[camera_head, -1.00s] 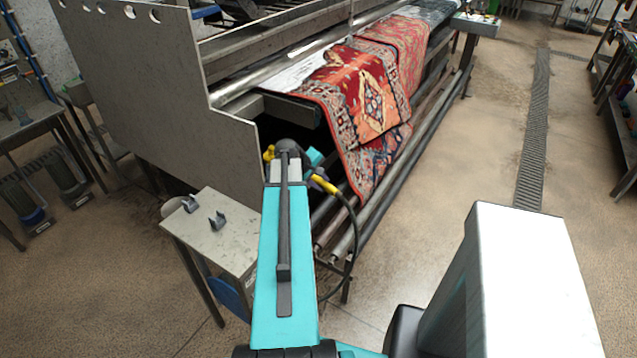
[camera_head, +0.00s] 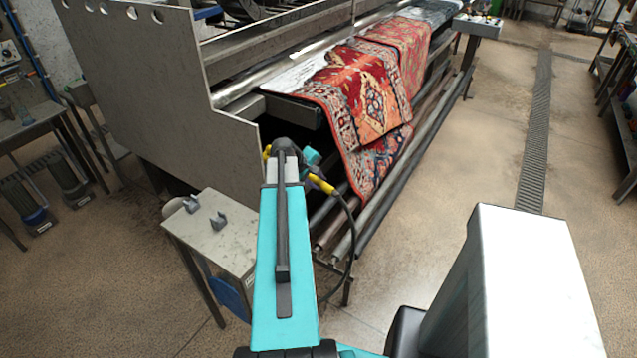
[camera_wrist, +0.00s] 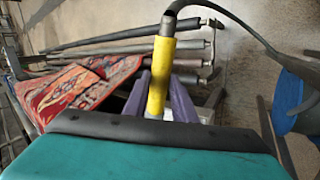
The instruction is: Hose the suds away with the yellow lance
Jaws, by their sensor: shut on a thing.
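The yellow lance (camera_head: 322,185) shows past the end of my teal arm in the head view, with its black hose curving down to the right. In the wrist view the yellow grip (camera_wrist: 161,78) stands between the purple fingers of my gripper (camera_wrist: 162,98), which is shut on it. My arm hides most of the gripper in the head view. The patterned red rug (camera_head: 372,95) hangs over the front of the machine, and it also shows in the wrist view (camera_wrist: 75,88). A white patch (camera_head: 295,76) lies beside the rug on the machine; I cannot tell if it is suds.
The machine's grey side plate (camera_head: 165,90) rises left of my arm, and its long rollers (camera_head: 400,180) run along the front. A small metal stand (camera_head: 225,240) with two empty grey clips is at lower left. The floor at right is clear, with a drain grate (camera_head: 536,130).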

